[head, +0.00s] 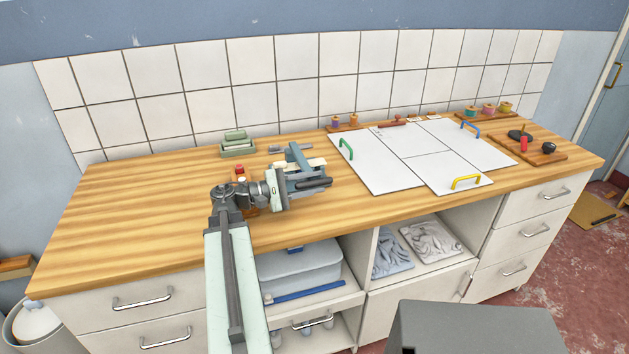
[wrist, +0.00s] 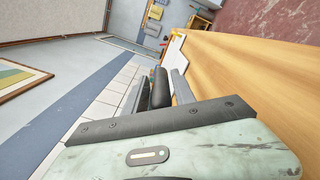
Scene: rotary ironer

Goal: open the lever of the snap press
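The snap press (head: 300,163) stands on the wooden worktop, left of the white boards. It is a grey-blue frame with a pale part, partly hidden behind my gripper. Its lever has a black rounded grip, seen in the wrist view as the lever grip (wrist: 160,88). My gripper (head: 305,184) is at the front of the press. In the wrist view, my gripper's grey fingers (wrist: 161,92) stand on both sides of the lever grip, which fills the narrow gap between them. Full contact on the left finger is hard to make out.
White boards with a green handle (head: 346,148), a blue handle (head: 471,129) and a yellow handle (head: 467,181) lie to the right. A red-topped item (head: 240,171) is close to my arm. The left worktop is clear.

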